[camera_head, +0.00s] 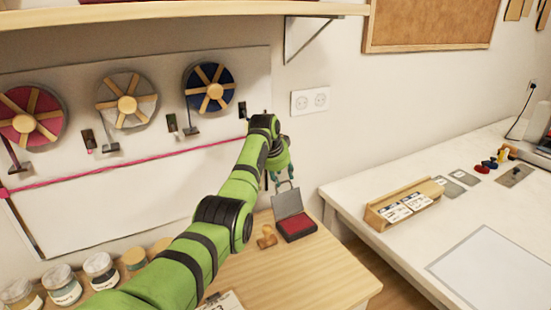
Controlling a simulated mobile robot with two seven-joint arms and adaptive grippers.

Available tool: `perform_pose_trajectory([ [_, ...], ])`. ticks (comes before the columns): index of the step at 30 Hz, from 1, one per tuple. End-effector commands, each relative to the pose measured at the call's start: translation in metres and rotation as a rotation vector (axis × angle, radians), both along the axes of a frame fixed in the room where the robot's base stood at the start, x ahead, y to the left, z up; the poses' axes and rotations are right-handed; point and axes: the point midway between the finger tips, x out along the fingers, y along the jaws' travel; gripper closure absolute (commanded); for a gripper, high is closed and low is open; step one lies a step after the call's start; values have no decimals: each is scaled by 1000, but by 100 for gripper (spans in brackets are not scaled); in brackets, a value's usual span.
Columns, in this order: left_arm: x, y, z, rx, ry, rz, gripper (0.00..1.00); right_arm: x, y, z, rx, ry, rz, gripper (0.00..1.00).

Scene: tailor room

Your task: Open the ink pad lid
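The ink pad (297,226) sits on the wooden table near its back edge, with its red surface showing. Its grey lid (287,203) stands raised and tilted back at the pad's rear edge. My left gripper (278,180) is just above the top of the lid, pointing down. Its fingers look spread apart, with nothing clearly held between them. Whether a finger touches the lid is too small to tell. My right gripper is not in view.
A wooden stamp (267,237) stands just left of the pad. Several jars (100,268) line the table's left side, and a clipboard (222,301) lies at the front. A white table (400,172) is on the right. The wooden table's right front (310,275) is clear.

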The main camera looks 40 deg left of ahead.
Motion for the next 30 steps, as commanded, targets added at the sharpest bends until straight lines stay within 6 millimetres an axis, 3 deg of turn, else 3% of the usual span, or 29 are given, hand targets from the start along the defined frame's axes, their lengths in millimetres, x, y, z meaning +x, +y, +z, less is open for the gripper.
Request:
perform_pose_trajectory([
  [9, -26, -3, 54, 5, -8, 2, 61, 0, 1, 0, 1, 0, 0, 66],
  [15, -37, -6, 75, 3, -7, 1, 61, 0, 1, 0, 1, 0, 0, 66],
  [30, -39, -7, 80, 3, -7, 1, 61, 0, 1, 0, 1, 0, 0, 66],
])
